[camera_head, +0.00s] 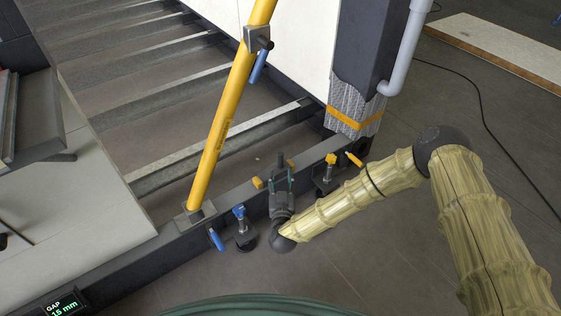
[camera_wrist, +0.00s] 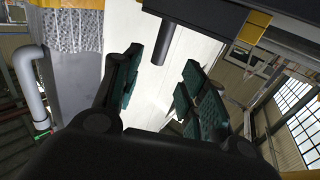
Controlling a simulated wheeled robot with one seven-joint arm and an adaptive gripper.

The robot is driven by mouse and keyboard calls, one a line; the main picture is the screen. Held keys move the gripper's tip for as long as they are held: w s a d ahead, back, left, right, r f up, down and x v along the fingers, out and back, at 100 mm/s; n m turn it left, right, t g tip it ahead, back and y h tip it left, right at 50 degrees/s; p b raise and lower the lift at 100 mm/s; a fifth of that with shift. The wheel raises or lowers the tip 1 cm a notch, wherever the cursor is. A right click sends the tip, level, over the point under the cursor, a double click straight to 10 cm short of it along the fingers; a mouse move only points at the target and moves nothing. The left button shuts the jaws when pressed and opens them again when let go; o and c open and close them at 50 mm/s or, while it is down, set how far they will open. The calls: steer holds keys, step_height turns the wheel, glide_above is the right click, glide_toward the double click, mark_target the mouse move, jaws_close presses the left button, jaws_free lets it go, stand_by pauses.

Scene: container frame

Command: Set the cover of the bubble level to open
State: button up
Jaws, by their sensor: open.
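What appears to be the bubble level sits on the dark sill; its yellow ends show in the head view on both sides of my gripper (camera_head: 280,180), left (camera_head: 258,183) and right (camera_head: 291,163). My gripper hides its middle. A dark peg (camera_head: 281,160) stands up there. In the wrist view a dark peg (camera_wrist: 164,42) juts from a dark block (camera_wrist: 200,10), beside a yellow part (camera_wrist: 255,25). My gripper's green-padded fingers (camera_wrist: 165,85) are apart, with the peg's end near the gap between them. I cannot tell whether they touch it, nor how the cover stands.
A yellow diagonal brace (camera_head: 228,110) rises left of my gripper. A blue-knobbed clamp (camera_head: 242,228) stands left and a yellow-knobbed clamp (camera_head: 328,172) right. A dark column with a grey pipe (camera_head: 404,50) is at right. A gap display (camera_head: 62,305) reads 15 mm.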

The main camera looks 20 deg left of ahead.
mark_target(281, 160)
steer(key=b+x, duration=0.3)
steer(key=x, duration=0.5)
steer(key=shift+w+f+b, duration=0.2)
steer(key=shift+w+b, duration=0.1)
steer(key=shift+b, duration=0.1)
steer(key=shift+x, duration=0.9)
steer(key=shift+a+r, duration=0.1)
steer(key=shift+r, duration=0.05)
steer(key=shift+c, duration=0.3)
jaws_close()
